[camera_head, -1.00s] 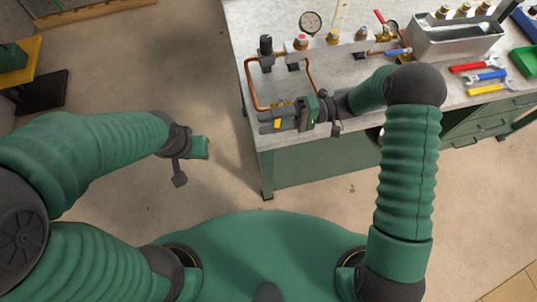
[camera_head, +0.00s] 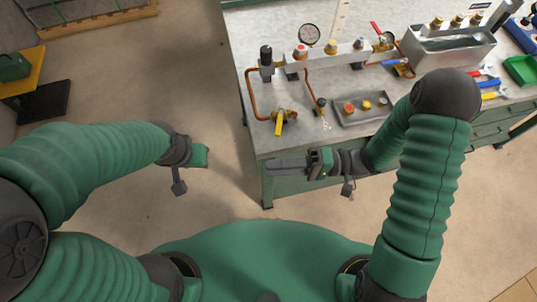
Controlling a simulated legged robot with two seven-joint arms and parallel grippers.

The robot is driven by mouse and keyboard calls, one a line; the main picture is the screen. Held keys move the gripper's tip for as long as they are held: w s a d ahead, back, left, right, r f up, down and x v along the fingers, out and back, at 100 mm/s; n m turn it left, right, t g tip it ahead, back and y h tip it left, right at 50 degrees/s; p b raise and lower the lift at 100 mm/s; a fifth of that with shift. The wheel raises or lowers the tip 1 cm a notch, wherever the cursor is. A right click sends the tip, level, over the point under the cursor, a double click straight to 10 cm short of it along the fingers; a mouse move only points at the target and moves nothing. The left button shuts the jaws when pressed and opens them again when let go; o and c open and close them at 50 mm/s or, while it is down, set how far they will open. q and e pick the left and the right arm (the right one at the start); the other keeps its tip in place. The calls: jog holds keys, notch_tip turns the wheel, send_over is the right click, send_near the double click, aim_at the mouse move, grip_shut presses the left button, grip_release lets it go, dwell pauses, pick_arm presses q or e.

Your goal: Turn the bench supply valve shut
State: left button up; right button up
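The supply valve, a brass body (camera_head: 288,115) with a yellow lever (camera_head: 279,124), sits at the near left corner of the bench top, at the lower end of a copper pipe. The yellow lever points toward the bench's near edge, across the pipe's end run. My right gripper (camera_head: 284,168) is in front of the bench's near edge, below the valve in the picture, apart from the lever. Its dark fingers point left, and nothing shows between them; their gap is unclear. My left gripper (camera_head: 201,156) is left of the bench over the floor, its fingers mostly hidden.
On the bench (camera_head: 240,30) are a pressure gauge (camera_head: 309,34), a manifold (camera_head: 330,54), a small tray of fittings (camera_head: 372,98), a red lever (camera_head: 377,28), a blue lever (camera_head: 391,63) and a metal tank (camera_head: 450,50).

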aim_at(280, 120)
jog(key=w+d+f+m+t+h, duration=0.1)
jog(key=w+d+f+m+t, duration=0.1)
jog(key=w+d+m+t, duration=0.3)
jog(key=w+d+f+m+t+h, duration=0.1)
jog(key=w+d+f+m+t, duration=0.1)
jog(key=d+t, duration=0.5)
jog(key=shift+g, duration=0.6)
jog(key=x, duration=0.5)
jog(key=p+x, duration=0.1)
jog(key=x, duration=0.9)
jog(key=shift+w+a+f+p, duration=0.15)
jog(key=shift+w+f+p, duration=0.05)
jog(key=shift+w+p, duration=0.25)
jog(key=shift+w+a, duration=0.25)
pick_arm(q)
jog(key=shift+w+d+r, duration=0.1)
jog(key=shift+d+r, duration=0.15)
jog(key=shift+r, duration=0.8)
jog(key=shift+a, duration=0.1)
pick_arm(e)
jog(key=shift+a, duration=0.1)
grip_shut()
pick_arm(q)
jog(key=shift+a, duration=0.1)
pick_arm(e)
jog(key=shift+s+f+h, duration=0.1)
jog(key=shift+f+h, duration=0.1)
jog(key=shift+h, duration=0.1)
